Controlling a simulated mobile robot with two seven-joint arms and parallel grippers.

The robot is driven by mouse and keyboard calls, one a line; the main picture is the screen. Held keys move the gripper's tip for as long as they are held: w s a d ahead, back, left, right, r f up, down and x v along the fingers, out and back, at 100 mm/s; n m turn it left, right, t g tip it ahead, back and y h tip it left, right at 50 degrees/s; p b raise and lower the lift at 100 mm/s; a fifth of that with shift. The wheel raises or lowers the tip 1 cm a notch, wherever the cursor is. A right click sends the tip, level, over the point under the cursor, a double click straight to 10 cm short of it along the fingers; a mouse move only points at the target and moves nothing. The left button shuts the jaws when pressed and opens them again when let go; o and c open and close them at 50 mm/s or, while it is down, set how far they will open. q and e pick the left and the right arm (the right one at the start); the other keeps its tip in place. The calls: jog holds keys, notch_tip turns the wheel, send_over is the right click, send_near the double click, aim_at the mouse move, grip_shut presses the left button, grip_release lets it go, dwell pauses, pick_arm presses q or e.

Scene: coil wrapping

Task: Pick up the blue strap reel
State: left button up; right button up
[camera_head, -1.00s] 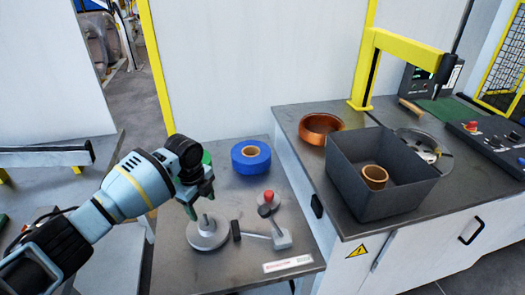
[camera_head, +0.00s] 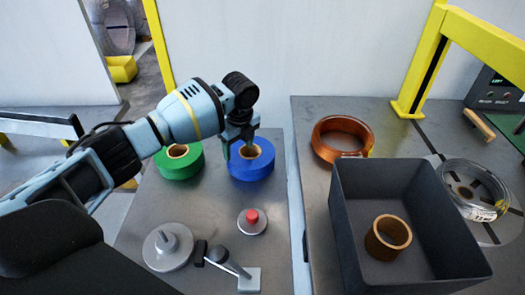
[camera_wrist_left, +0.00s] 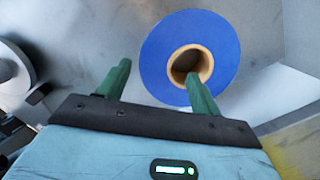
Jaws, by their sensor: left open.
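The blue strap reel (camera_head: 250,171) lies flat on the grey table, with a tan cardboard core. My left gripper (camera_head: 241,147) is over the reel in the head view, open and empty. In the left wrist view the blue reel (camera_wrist_left: 225,45) is just beyond the two green fingertips (camera_wrist_left: 158,72). One finger overlaps the core opening and the other is outside the reel's rim. I cannot tell whether a finger is inside the core. My right gripper is not in view.
A green reel (camera_head: 180,165) stands left of the blue one. A grey spindle disc (camera_head: 168,247), a red button (camera_head: 252,217) and a small lever fixture (camera_head: 227,262) are nearer. To the right are a dark bin (camera_head: 455,262) holding a cardboard core (camera_head: 388,238), a copper coil (camera_head: 342,140) and a yellow frame (camera_head: 424,70).

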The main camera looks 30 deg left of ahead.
aim_at(238, 159)
pick_arm(q)
jog(key=shift+s+a+f, duration=0.1)
jog(key=shift+s, duration=0.05)
jog(key=shift+f, duration=0.35)
jog(key=shift+a+f+b, duration=0.15)
jog(key=shift+a+f, duration=0.05)
jog(key=shift+f, duration=1.5)
jog(key=shift+a+f+b, duration=0.15)
jog(key=shift+f, duration=1.55)
jog(key=c, duration=1.4)
jog(key=shift+w+r, duration=0.15)
jog(key=shift+w, duration=0.05)
grip_shut()
